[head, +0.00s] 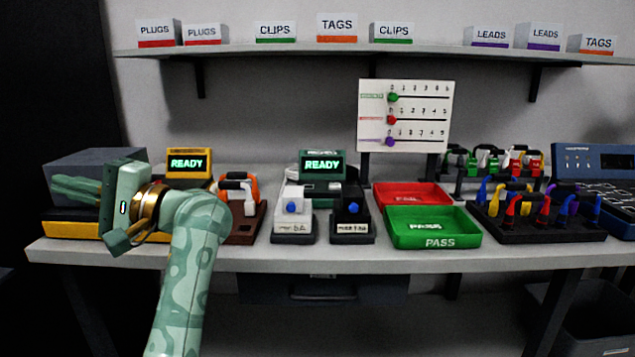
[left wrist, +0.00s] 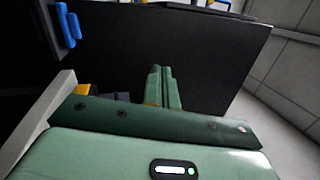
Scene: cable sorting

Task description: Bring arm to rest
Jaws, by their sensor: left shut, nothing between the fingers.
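My left arm, pale green, comes up from the bottom left in the head view. Its gripper (head: 62,190) points left, in front of the grey box at the table's left end. In the left wrist view the two green fingers (left wrist: 160,70) lie together, shut, with nothing between them. A dark flat surface fills the view beyond them; I cannot tell whether they touch it. My right arm and gripper do not show.
A grey box (head: 98,158) stands at the left end of the table (head: 330,259). Yellow and green READY testers (head: 188,160), a red tray (head: 410,193), a green PASS tray (head: 433,241) and a rack of coloured leads (head: 536,232) stand along it. Labelled boxes line the shelf (head: 445,48).

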